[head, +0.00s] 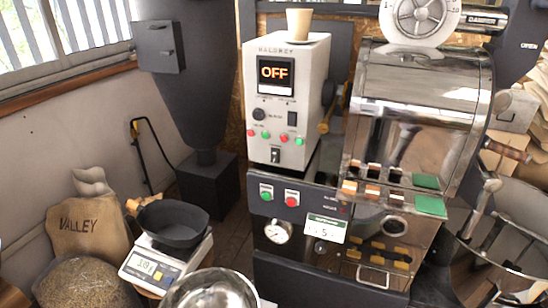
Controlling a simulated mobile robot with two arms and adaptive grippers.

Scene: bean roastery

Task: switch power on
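A white control box (284,105) stands on the roasting machine in the middle of the head view. Its black display (276,74) reads "OFF" in orange letters. Below the display are a black knob (259,115), a dark switch (292,119) and a row of small red and green buttons (276,136). A small switch (275,156) sits at the bottom of the box's face. The dark lower panel carries a green button (266,192) and a red button (292,197). Their labels are too small to read. Neither gripper is in view.
A beige cup (299,24) stands on the box. A shiny metal drum (415,110) is to its right. A scale (160,268) with a black pan (172,223), a metal bowl (210,289) and a burlap sack (87,232) are at lower left. The box's front is unobstructed.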

